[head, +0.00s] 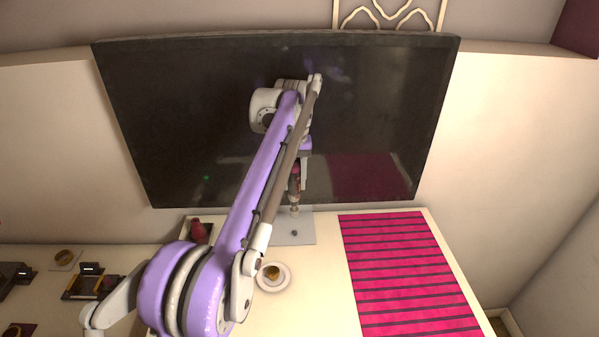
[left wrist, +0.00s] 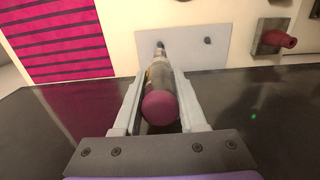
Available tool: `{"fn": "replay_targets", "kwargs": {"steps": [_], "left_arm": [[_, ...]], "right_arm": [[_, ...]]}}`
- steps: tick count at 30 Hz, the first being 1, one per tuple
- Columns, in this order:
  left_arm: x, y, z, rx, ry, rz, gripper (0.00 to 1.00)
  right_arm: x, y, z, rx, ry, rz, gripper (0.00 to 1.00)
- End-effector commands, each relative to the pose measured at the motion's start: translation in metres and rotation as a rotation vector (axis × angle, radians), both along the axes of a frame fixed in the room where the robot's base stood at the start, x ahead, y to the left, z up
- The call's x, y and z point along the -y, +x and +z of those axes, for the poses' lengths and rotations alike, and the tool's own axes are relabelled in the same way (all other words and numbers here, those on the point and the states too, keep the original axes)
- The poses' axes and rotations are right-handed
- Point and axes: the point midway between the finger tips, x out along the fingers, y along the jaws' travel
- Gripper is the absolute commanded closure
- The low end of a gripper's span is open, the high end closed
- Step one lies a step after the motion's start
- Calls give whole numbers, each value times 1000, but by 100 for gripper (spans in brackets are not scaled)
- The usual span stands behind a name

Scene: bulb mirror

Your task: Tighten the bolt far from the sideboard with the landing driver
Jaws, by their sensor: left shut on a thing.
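My left gripper (left wrist: 160,104), its arm crossing the head view from below, is shut on a driver with a magenta end cap (left wrist: 160,107). In the head view the driver (head: 295,182) hangs roughly upright under the gripper (head: 304,170), in front of the dark screen. Its tip points down at the far part of a grey metal plate (head: 307,224), also in the left wrist view (left wrist: 222,50). One dark bolt (head: 294,233) shows on the plate, also in the left wrist view (left wrist: 207,41). Whether the tip touches anything is unclear. My right gripper is out of view.
A large dark screen (head: 380,110) stands behind the table. A pink striped runner (head: 400,270) lies right of the plate. A saucer (head: 285,284) sits in front. A red knobbed thing (head: 197,229) stands left on a dark base. A lower surface at left holds several small items.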

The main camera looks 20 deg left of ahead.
Motion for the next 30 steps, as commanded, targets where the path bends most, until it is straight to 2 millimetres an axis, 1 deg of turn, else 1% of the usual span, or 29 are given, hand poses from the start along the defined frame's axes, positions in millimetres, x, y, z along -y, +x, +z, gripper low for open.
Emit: {"fn": "replay_targets", "kwargs": {"steps": [9, 13, 30], "left_arm": [[0, 0, 1, 1, 0, 0, 100], [0, 0, 2, 2, 0, 0, 100], [0, -1, -54, -2, 0, 0, 100]], "right_arm": [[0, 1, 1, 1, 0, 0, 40], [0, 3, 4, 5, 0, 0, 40], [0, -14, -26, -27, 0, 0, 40]]}}
